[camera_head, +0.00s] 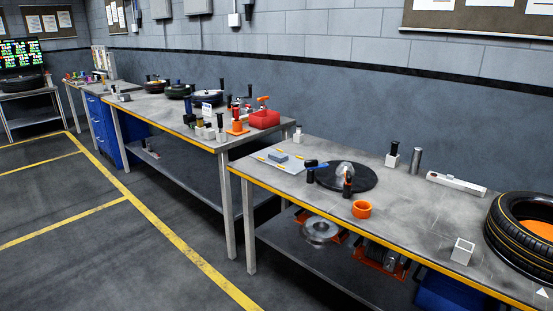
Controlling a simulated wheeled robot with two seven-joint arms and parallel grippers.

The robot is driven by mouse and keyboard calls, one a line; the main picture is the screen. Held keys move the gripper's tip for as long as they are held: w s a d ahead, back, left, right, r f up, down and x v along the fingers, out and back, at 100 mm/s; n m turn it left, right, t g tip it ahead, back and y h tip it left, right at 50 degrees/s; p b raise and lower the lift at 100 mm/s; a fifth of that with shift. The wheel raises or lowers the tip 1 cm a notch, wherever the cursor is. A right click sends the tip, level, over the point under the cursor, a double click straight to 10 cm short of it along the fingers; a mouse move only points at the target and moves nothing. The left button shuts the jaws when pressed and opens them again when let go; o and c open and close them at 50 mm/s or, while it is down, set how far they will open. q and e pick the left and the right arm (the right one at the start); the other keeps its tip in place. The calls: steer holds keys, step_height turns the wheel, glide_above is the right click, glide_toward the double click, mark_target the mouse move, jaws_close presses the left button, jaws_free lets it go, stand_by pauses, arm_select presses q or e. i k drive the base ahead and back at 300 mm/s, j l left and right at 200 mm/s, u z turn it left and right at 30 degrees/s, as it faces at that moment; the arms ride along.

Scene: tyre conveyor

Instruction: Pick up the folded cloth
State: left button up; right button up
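A small blue-grey flat piece (278,156), which looks like the folded cloth, lies on a light grey mat (262,159) with yellow marks. The mat is at the left end of the near workbench (410,218). The piece is too small for me to make out any folds. Neither of my grippers shows in the head view.
Right of the mat are a black round mat (364,180) with tools around it, an orange ring (361,209), a white open box (462,250) and a large tyre (528,215). Another workbench (150,109) stands beyond. The floor at left (110,250) is clear.

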mark_target(279, 157)
steer(key=z, duration=1.6)
steer(key=u, duration=1.6)
steer(key=i+j, duration=0.2)
steer(key=i, duration=0.2)
steer(key=i+j+z, duration=0.1)
steer(key=i, duration=0.25)
steer(key=j, duration=0.1)
